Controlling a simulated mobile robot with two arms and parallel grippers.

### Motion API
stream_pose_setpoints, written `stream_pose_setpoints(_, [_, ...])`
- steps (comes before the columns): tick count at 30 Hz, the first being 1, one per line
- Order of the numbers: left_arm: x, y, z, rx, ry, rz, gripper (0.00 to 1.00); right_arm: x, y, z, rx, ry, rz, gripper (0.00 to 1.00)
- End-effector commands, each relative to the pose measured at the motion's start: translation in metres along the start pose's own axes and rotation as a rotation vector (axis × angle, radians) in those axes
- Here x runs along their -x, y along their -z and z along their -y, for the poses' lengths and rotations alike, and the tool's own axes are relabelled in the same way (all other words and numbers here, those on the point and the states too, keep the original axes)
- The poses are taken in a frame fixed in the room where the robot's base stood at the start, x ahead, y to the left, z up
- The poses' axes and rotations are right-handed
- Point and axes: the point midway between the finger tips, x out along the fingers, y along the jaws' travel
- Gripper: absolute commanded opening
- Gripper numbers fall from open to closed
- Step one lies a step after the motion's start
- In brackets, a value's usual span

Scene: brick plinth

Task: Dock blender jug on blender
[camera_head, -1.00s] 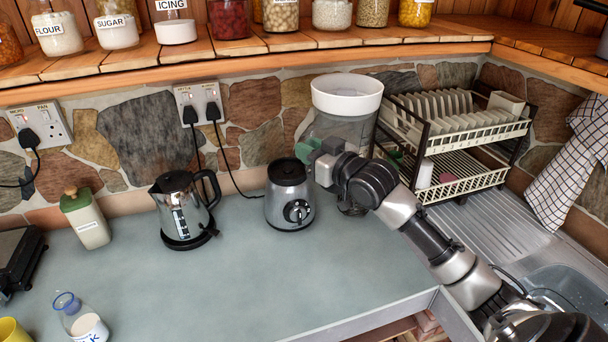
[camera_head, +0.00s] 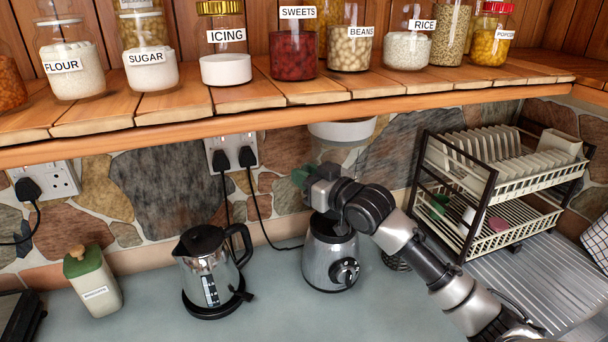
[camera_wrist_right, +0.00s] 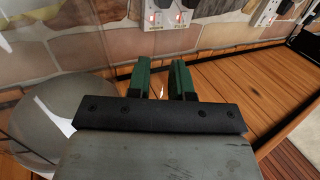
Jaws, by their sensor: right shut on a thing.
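The clear blender jug with its white lid (camera_head: 342,132) is upright under the shelf. The shelf edge hides the lid's top, and my arm hides much of the jug's body. The metal blender base (camera_head: 330,258) with a round dial stands on the counter below it, roughly in line. Whether jug and base touch cannot be told. My right gripper (camera_head: 303,177) is shut on the jug, just above the base. In the right wrist view its green fingers (camera_wrist_right: 161,80) stand close together, with clear, curved glass to the left. My left gripper is not in view.
The wooden shelf (camera_head: 250,100) with labelled jars overhangs closely above the jug. A kettle (camera_head: 207,270) stands left of the base, a green-topped canister (camera_head: 92,282) further left. A dish rack (camera_head: 500,190) stands right. Plug cables (camera_head: 262,210) hang behind the base.

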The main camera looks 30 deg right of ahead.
Motion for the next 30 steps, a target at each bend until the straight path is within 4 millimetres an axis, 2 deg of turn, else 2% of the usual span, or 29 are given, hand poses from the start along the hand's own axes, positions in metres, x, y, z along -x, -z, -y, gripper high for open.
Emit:
stream_pose_setpoints(9, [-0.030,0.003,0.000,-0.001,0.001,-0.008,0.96,0.001,-0.028,0.001,0.008,-0.001,-0.011,0.00])
stream_pose_setpoints(15, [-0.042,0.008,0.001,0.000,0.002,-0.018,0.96,0.001,-0.041,0.001,0.009,-0.002,-0.012,0.00])
stream_pose_setpoints(30, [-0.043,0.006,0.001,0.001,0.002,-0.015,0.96,0.001,-0.043,0.001,0.009,-0.001,-0.012,0.00])
